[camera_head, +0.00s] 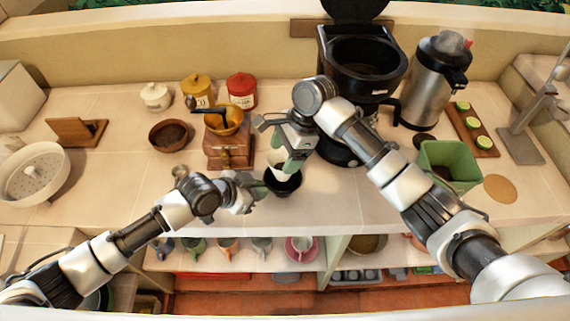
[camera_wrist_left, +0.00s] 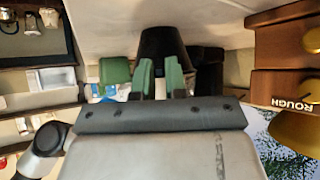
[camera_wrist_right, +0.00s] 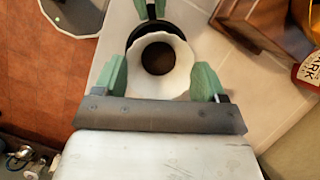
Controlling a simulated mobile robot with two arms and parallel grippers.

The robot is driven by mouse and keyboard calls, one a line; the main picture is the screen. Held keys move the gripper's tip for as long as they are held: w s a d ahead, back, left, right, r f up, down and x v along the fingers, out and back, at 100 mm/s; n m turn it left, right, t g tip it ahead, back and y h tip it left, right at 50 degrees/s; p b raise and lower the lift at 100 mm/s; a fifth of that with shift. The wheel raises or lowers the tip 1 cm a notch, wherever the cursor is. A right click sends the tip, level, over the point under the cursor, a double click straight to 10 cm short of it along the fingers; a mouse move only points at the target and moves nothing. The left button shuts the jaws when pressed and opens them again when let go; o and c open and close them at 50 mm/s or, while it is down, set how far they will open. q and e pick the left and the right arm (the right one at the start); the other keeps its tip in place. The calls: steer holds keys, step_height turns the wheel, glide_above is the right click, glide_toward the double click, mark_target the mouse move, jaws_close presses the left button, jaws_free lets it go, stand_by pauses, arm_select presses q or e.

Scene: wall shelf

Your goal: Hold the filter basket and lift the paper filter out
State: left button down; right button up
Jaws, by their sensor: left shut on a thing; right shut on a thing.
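The black filter basket (camera_head: 283,187) is held above the front of the counter. My left gripper (camera_head: 261,184) is shut on its side; in the left wrist view the green fingers (camera_wrist_left: 159,78) close just in front of the dark basket (camera_wrist_left: 163,42). The white paper filter (camera_head: 281,164) stands above the basket's rim, its lower part hidden in or behind the basket. My right gripper (camera_head: 290,166) comes from above and is shut on the filter. In the right wrist view its fingers flank the white filter (camera_wrist_right: 176,88), which has dark grounds inside.
A wooden grinder (camera_head: 229,150) stands left of the grippers, with a brown bowl (camera_head: 171,136) beyond. The black coffee maker (camera_head: 362,60) is behind my right arm. A green bin (camera_head: 450,165) stands right. Mugs (camera_head: 262,245) line the shelf below.

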arm_select(q)
steer(key=c, duration=1.1)
jaws_free()
arm_select(e)
step_height(320, 180, up, 4)
